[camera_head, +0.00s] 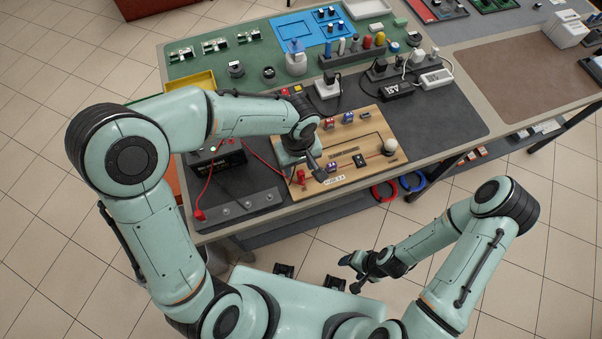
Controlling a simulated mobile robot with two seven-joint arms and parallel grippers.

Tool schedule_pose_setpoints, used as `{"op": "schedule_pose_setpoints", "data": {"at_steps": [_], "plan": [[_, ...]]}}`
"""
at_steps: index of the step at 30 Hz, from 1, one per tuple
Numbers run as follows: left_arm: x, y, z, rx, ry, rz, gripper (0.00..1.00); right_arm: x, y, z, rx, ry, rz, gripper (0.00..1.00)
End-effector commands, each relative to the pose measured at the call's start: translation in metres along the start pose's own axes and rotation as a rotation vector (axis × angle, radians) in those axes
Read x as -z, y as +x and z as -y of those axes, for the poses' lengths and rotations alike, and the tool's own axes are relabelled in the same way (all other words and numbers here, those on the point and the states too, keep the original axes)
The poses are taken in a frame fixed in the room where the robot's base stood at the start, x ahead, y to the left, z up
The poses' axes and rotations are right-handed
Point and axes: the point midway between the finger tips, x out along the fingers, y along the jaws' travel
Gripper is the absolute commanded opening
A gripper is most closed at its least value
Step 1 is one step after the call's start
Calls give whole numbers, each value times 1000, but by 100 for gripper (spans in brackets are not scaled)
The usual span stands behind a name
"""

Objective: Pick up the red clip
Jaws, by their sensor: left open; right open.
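A red clip (301,177) is at the front left of the wooden circuit board (372,160), at the end of a red lead. Another red clip-like end (199,215) lies at the front left of the dark mat, on a second red lead. My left gripper (314,168) is open above the board, just right of the first red clip. Its arm hides part of the board, and I cannot tell whether it touches the clip. My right gripper (352,272) is open and empty, in front of the table over the floor.
A black battery box (217,158) with red leads stands left of the board. A white plug block (327,86), a black adapter (396,91) and power strips lie behind. A yellow bin (190,82) is at the back left. The mat right of the board is clear.

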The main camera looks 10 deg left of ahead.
Motion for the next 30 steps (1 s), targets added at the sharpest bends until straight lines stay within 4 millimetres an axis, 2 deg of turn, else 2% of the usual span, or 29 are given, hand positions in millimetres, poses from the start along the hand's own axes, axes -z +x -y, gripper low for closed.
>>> {"op": "schedule_pose_setpoints", "data": {"at_steps": [7, 15, 24, 25, 29, 30], "plan": [[0, 19, -1, 1, 1, 1, 51, 1, 0, 0, 0, -1, -1, 67], [-1, 57, -5, 1, 2, 2, 51, 2, -2, 2, 1, -1, -3, 67], [-1, 63, -5, -3, 0, 0, 51, 2, -2, 1, 1, -1, -3, 67], [-1, 63, -5, -3, 1, 0, 48, 2, -2, 1, 1, -1, -3, 67], [-1, 63, -5, -2, 1, 0, 6, 2, -2, 1, 1, -1, -3, 67], [-1, 63, -5, -2, 1, 0, 0, 2, -2, 1, 1, -1, -3, 67]]}}
